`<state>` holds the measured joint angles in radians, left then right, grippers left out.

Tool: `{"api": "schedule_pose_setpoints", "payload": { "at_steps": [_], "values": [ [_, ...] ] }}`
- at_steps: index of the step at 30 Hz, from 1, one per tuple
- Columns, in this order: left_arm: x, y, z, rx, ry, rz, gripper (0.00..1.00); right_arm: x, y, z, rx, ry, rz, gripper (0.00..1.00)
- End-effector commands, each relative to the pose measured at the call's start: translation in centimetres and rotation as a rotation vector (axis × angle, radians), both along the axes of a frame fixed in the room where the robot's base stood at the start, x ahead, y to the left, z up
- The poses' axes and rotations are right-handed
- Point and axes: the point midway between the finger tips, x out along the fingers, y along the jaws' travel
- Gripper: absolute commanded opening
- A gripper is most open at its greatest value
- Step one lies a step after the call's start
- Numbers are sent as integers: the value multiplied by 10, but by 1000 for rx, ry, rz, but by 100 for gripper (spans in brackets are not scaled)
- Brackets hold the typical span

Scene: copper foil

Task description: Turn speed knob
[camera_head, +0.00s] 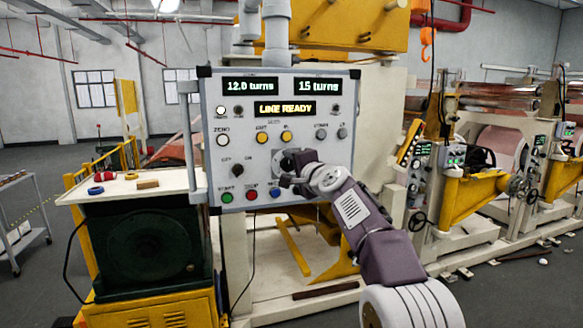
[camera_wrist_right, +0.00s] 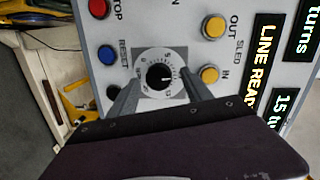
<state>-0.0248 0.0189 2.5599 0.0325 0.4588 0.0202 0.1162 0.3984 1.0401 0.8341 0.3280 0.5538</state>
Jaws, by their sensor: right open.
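The control panel (camera_head: 262,190) is grey, with lit displays reading 12.0 turns, 15 turns and LINE READY. The speed knob (camera_wrist_right: 160,76) is a black round knob with a white pointer, on a numbered dial, in the right wrist view. My right gripper (camera_head: 284,178) is at the lower right of the panel and partly covers the dial in the head view. In the right wrist view my right gripper (camera_wrist_right: 161,84) is open, with one finger on each side of the knob. Contact with the knob cannot be told. My left gripper is out of view.
A blue button (camera_wrist_right: 106,54) and yellow buttons (camera_wrist_right: 214,27) sit close around the dial. A side table (camera_head: 125,188) with small items stands left of the panel. Yellow and white machinery (camera_head: 470,200) fills the right. Open floor lies at the far left.

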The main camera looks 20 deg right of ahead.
Motion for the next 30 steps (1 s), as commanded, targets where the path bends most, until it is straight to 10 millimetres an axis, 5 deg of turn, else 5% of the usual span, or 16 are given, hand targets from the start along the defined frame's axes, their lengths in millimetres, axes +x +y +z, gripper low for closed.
{"api": "schedule_pose_setpoints", "payload": {
  "at_steps": [12,25,30],
  "values": [
    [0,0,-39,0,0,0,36,-78,-10,5,0,-4,-2,58],
    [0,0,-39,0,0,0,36,-84,-12,9,-27,-10,-2,59],
    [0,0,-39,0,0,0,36,-78,-56,19,-376,-113,-166,59]
  ]
}}
